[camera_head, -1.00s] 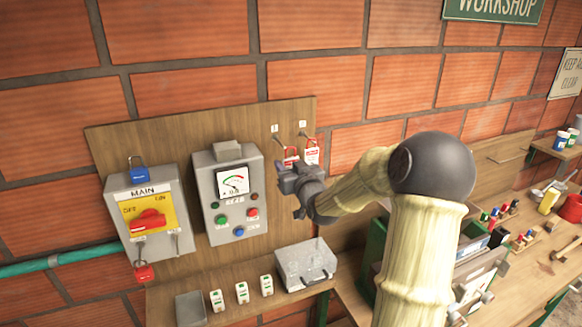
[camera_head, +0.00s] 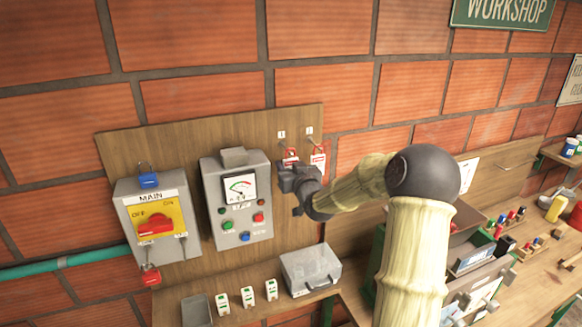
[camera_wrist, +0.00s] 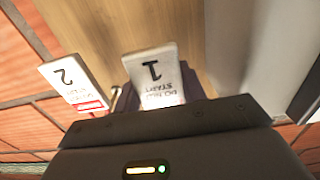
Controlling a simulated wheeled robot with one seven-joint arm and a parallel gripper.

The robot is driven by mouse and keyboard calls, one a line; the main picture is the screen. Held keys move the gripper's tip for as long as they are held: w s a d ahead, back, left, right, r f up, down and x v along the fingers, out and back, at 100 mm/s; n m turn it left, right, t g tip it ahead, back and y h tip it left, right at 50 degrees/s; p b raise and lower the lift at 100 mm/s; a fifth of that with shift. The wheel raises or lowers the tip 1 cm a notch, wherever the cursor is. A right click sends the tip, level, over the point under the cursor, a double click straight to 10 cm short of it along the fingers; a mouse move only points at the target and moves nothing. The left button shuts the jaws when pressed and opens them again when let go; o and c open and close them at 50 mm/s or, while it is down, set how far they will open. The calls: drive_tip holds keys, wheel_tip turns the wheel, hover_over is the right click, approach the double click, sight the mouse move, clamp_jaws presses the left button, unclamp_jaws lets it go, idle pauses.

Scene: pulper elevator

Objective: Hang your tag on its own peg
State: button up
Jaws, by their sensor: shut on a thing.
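My gripper (camera_head: 287,167) is shut on a white tag marked 1 (camera_wrist: 153,76), which shows upside down in the wrist view. In the head view the held tag (camera_head: 291,155), with its red top, is in front of the board just below the peg label 1 (camera_head: 281,134). I cannot tell whether it touches a peg. A second tag (camera_head: 318,160), marked 2 in the wrist view (camera_wrist: 72,86), hangs to the right below the label 2 (camera_head: 309,131). The peg under label 1 is mostly hidden by the tag and gripper.
The wooden board (camera_head: 120,150) carries the main switch box (camera_head: 125,215) and a grey meter box (camera_head: 210,190) just left of my gripper. A grey case (camera_head: 310,268) and several small tags stand on the shelf below. A cluttered bench (camera_head: 480,290) lies to the right.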

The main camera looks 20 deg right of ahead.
drive_tip(key=shift+w+f+b, duration=0.45)
drive_tip(key=shift+b, duration=0.2)
idle(0.3)
drive_tip(key=o, duration=1)
drive_tip(key=shift+o, duration=0.2)
drive_tip(key=shift+s, duration=0.1)
drive_tip(key=s+b, duration=0.6)
drive_tip(key=s, duration=1.1)
drive_tip(key=shift+s+b, duration=0.15)
drive_tip(key=shift+b, duration=0.15)
